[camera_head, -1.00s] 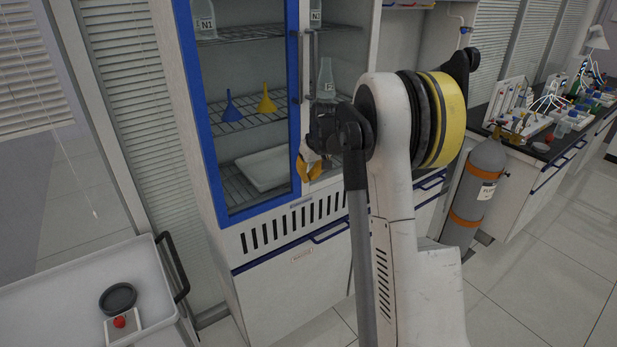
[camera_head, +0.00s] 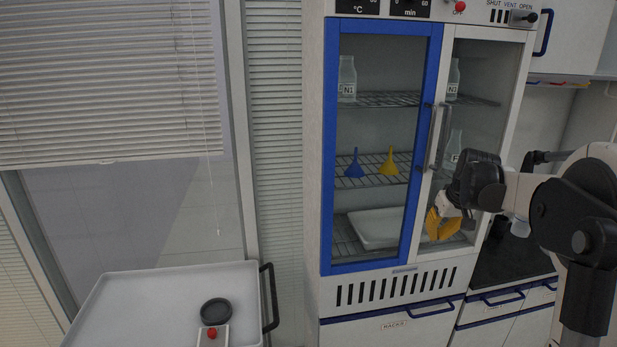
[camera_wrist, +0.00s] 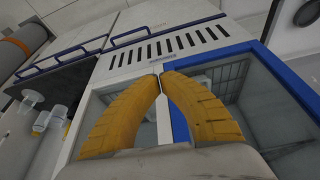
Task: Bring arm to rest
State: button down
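My gripper (camera_head: 440,226) has yellow fingers and is in front of the cabinet's right door in the head view, pointing down and left. In the wrist view the fingertips (camera_wrist: 161,76) come together with nothing visible between them. My arm bends out to the right of the head view, with its forearm level. The gripper looks apart from the cabinet (camera_head: 393,291), though the exact gap cannot be told.
The cabinet's blue-framed door (camera_head: 326,150) is shut. Behind the glass are a bottle (camera_head: 347,80), a blue funnel (camera_head: 354,166), a yellow funnel (camera_head: 388,165) and a white tray (camera_head: 372,230). A trolley (camera_head: 150,305) with a scale (camera_head: 212,335) stands at the lower left.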

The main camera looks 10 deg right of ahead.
jog(key=s+a+t+b, duration=0.1)
jog(key=s+a+b, duration=0.2)
jog(key=s+a, duration=0.4)
jog(key=s+a+b, duration=0.3)
jog(key=s+a, duration=0.1)
jog(key=a, duration=0.5)
jog(key=s+a+f+t+b, duration=0.1)
jog(key=s+a+f+b, duration=0.2)
jog(key=s+a+f, duration=0.3)
jog(key=s+a+f+n+b, duration=0.1)
jog(key=s+a+f+b, duration=0.2)
jog(key=s, duration=0.8)
notch_tip(320, 180, down, 3)
jog(key=a, duration=0.2)
jog(key=shift+a+t, duration=0.35)
jog(key=shift+t, duration=0.05)
jog(key=shift+w, duration=0.1)
